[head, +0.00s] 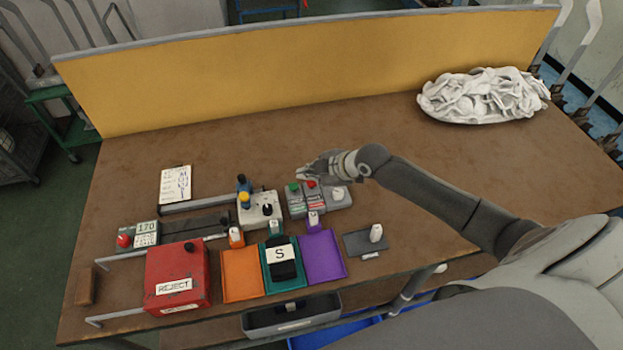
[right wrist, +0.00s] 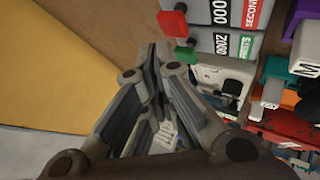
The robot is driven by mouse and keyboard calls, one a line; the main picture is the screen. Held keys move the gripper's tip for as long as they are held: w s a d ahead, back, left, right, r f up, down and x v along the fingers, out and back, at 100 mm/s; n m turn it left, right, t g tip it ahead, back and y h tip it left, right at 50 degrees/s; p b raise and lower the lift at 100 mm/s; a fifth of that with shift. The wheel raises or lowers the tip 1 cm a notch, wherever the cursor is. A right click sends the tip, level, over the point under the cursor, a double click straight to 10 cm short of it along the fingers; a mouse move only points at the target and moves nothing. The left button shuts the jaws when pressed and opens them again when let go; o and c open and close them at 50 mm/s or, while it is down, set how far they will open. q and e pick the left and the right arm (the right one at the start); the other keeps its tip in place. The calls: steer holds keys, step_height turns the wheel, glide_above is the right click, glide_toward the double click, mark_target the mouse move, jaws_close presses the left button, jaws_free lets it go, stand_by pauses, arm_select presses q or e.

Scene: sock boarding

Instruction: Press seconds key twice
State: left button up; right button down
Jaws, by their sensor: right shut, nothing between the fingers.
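The seconds counter (right wrist: 237,12) is a grey box with a red label reading SECONDS and a red key (right wrist: 172,24). Its display shows zeros and is cut off by the frame's top. In the head view the red key (head: 311,184) sits on the middle one of the grey boxes. Beside it is a counter with a green label (right wrist: 247,48) and a green key (right wrist: 185,55). My right gripper (head: 302,173) is shut and empty, just behind the keys. In the right wrist view its fingertips (right wrist: 155,55) point toward the counters, apart from the red key. My left gripper is out of view.
A grey box with a white knob (head: 339,193) stands right of the counters. In front are orange (head: 241,288), green and purple (head: 323,270) trays and a red REJECT box (head: 178,262). A white sock pile (head: 483,96) lies back right. The table's middle back is clear.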

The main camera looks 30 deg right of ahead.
mark_target(310, 185)
step_height(310, 185, up, 5)
steer(key=p, duration=0.4)
steer(key=shift+p, duration=0.3)
stand_by(0.3)
stand_by(1.6)
